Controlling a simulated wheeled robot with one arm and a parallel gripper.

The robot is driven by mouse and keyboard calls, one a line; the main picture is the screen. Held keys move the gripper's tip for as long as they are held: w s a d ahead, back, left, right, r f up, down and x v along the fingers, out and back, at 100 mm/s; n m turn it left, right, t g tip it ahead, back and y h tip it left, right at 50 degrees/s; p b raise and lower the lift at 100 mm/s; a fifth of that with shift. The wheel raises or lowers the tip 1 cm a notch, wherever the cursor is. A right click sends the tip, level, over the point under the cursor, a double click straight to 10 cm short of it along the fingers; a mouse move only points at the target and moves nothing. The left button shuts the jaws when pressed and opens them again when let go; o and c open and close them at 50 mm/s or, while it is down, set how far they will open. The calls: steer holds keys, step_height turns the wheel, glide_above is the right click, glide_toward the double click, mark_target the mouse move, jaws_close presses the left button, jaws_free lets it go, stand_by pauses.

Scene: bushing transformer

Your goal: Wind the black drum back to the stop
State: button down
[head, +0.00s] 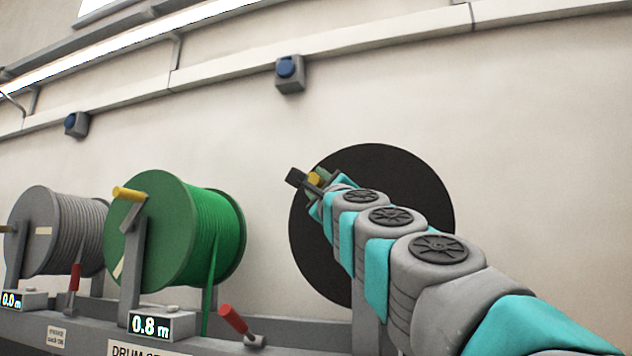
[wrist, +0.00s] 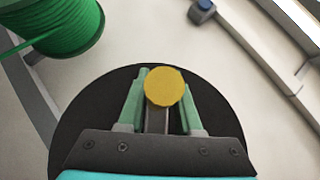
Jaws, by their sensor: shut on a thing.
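The black drum (head: 420,190) stands at the right of the row in the head view, largely hidden behind my arm. Its dark disc also shows in the wrist view (wrist: 85,110), behind my gripper. My gripper (head: 313,180) is at the upper left part of the disc. It is shut on a yellow crank handle, whose round end (wrist: 165,87) shows between the two green fingers in the wrist view. The black drum's display and any stop are hidden from view.
A green drum (head: 165,230) with a yellow handle (head: 128,194) stands left of the black one, its display (head: 150,326) reading 0.8 m. A grey drum (head: 60,230) is further left, its display (head: 12,301) reading 0.0 m. Red levers (head: 232,318) rise at the front.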

steer(key=c, duration=0.6)
jaws_free()
steer(key=shift+w+f, duration=0.1)
steer(key=shift+w, duration=0.05)
steer(key=shift+f, duration=0.1)
steer(key=shift+s+d+f+b, duration=0.1)
steer(key=shift+s+f+b, duration=0.3)
steer(key=shift+s, duration=0.2)
steer(key=b+v, duration=0.2)
steer(key=v, duration=0.4)
steer(key=shift+s+d+b, duration=0.15)
steer(key=shift+b, duration=0.2)
